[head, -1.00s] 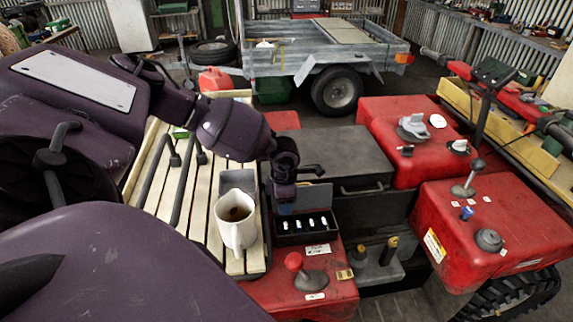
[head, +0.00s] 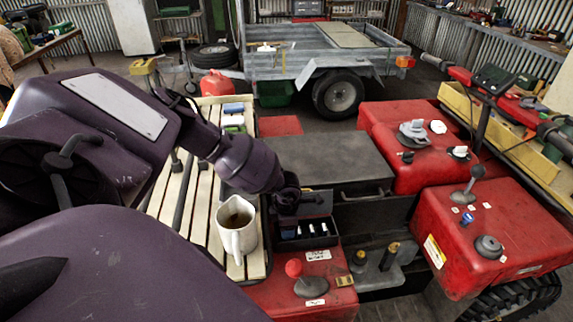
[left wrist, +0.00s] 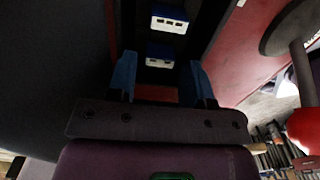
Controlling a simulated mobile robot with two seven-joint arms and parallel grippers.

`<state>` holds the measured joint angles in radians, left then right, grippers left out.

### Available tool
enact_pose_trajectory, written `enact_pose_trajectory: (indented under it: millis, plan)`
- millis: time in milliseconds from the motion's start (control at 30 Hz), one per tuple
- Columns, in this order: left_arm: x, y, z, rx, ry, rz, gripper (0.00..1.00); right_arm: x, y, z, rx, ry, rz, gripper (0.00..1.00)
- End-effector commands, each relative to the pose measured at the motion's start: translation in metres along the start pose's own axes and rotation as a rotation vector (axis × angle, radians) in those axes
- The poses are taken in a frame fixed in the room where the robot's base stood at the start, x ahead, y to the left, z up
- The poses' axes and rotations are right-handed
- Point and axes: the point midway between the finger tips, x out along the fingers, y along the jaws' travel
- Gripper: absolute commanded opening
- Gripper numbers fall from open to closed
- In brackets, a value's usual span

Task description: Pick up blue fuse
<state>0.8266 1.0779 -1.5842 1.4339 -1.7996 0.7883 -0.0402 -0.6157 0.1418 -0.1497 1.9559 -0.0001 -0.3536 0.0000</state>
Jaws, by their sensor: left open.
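A black open box (head: 306,243) with a row of small white-and-blue fuses (head: 312,229) stands on the red deck. My left gripper (head: 289,231) reaches down over the left end of this row. In the left wrist view its two blue fingers (left wrist: 160,78) are apart. One blue-edged fuse (left wrist: 160,55) lies in line with the gap between the fingers, and I cannot tell whether they touch it. Another blue-edged fuse (left wrist: 169,18) lies farther along the row. The left end of the row is partly hidden by the gripper in the head view. My right gripper is not in view.
A white mug (head: 237,232) with dark contents stands on the slatted bench (head: 184,222) left of the box. A red-knobbed lever (head: 294,268) rises in front of the box. A dark grey cover (head: 330,160) lies behind it. Red housings (head: 450,260) stand at the right.

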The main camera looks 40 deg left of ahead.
Motion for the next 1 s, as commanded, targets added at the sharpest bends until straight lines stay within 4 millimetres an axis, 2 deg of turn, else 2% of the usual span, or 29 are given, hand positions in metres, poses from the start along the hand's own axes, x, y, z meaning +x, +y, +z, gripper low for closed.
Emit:
enact_pose_trajectory:
  millis: [167,433,667,1000]
  plan:
    - [0.015,0.0,-0.001,-0.002,0.002,0.0,0.47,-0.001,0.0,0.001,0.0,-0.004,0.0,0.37]
    - [0.017,0.0,-0.001,-0.001,0.001,0.001,0.47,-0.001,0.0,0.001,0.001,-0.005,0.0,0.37]
    - [0.017,0.0,-0.001,-0.001,0.001,0.001,0.12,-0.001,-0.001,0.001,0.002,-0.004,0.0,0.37]
    - [0.015,0.001,-0.001,-0.002,0.001,0.001,0.11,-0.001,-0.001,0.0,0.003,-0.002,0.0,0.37]
